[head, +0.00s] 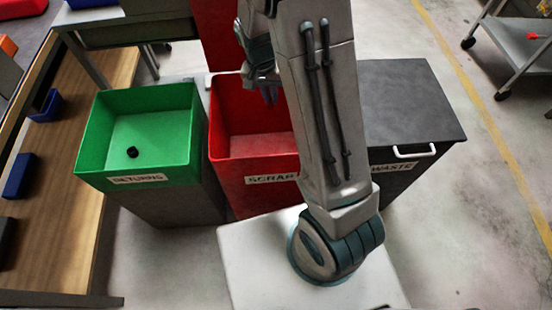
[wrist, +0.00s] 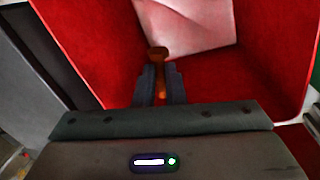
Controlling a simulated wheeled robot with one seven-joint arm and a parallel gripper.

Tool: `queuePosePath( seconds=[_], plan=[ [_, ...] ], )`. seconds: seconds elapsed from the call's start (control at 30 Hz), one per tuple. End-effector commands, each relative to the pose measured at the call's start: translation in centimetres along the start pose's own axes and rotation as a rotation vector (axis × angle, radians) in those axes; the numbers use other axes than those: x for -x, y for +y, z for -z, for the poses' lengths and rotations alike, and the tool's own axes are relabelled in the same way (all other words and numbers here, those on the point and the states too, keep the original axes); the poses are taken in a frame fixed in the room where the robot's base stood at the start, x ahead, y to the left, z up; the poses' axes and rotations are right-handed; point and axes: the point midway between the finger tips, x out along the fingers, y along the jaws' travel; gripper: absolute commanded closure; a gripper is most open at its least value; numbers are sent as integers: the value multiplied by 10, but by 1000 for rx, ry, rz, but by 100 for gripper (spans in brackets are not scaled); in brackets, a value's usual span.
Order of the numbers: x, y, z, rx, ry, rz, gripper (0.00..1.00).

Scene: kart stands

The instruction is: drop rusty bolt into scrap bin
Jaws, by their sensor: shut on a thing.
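The scrap bin (head: 258,172) is a red open-topped box labelled "SCRAP", in the middle of the row of bins in the head view. In the wrist view the red walls of the scrap bin (wrist: 90,45) surround the fingers. My gripper (wrist: 160,88) is over the open bin, shut on the rusty bolt (wrist: 158,54). The bolt is brown, with its wide head sticking out past the fingertips. In the head view my arm hides part of the bin, and I cannot make out the bolt there.
A green returns bin (head: 150,182) with a small dark object (head: 132,152) inside stands left of the scrap bin. A dark, lidded waste bin (head: 410,100) stands to the right. A wooden bench (head: 60,200) runs along the left. Open floor lies at the right.

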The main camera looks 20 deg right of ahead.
Motion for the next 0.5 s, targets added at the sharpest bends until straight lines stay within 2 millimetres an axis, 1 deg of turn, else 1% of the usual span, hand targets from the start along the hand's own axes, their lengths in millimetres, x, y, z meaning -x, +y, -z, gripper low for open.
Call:
queuePosePath(
  seconds=[0.03, 0.2, 0.5],
  plan=[
    [-12, -2, 0, 0, -1, 0, 100],
    [-26, -4, 0, 0, 1, 1, 100],
    [-27, -4, 0, 0, 1, 1, 100]
  ],
)
